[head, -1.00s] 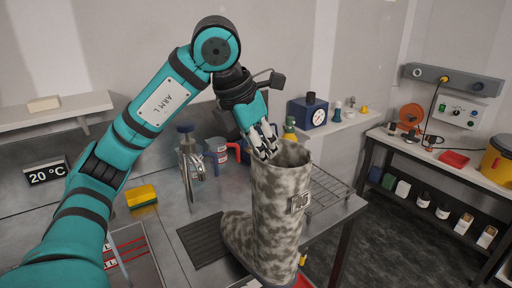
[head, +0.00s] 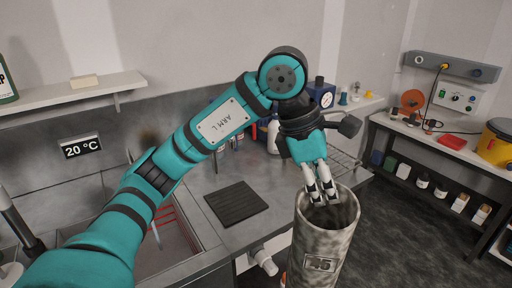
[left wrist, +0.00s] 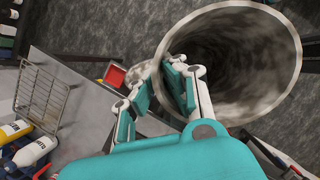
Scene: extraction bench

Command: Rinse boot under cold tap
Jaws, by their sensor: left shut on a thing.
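The boot (head: 322,245) is tall, mottled grey-beige, with a number plate on its shaft. It hangs upright at the front of the bench in the head view, its foot cut off by the lower edge. My left gripper (head: 322,196) is shut on its top rim. The left wrist view shows the fingers (left wrist: 162,95) pinching the rim and the boot's open, dark inside (left wrist: 235,55). A grey metal pipe (head: 20,215) rises at the far left; I cannot tell whether it is the cold tap. My right gripper is not in view.
A sink (head: 178,245) lies left of a black ribbed mat (head: 236,203) on the steel bench. A wire rack (head: 345,160) stands at the bench's right end, also in the left wrist view (left wrist: 42,95). A "20 °C" display (head: 81,146) is on the back wall.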

